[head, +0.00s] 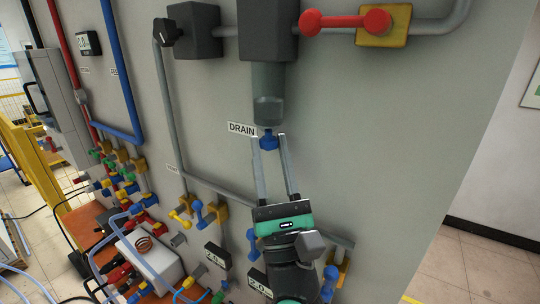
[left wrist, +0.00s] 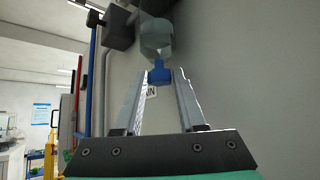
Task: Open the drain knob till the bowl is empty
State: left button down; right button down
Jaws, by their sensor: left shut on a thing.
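The blue drain knob (head: 268,142) sits under the clear bowl (head: 267,82) on the grey wall panel, beside the DRAIN label (head: 242,129). My left gripper (head: 267,137) reaches up from below, its two fingertips on either side of the knob and shut on it. In the left wrist view the knob (left wrist: 159,75) sits between the fingertips, with the bowl (left wrist: 156,38) right above. The bowl's lower part has a different shade in the head view; I cannot tell how much liquid it holds. My right gripper is not in view.
A dark box (head: 268,30) is above the bowl, with a red-handled valve (head: 345,20) to its right. Pipes and several coloured valves (head: 125,175) crowd the lower left. A white box with a copper coil (head: 143,244) stands there too. The panel right of the knob is bare.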

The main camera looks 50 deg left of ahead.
pick_arm(q)
jog(key=c, duration=0.5)
grip_release()
jog(key=shift+f, duration=0.1)
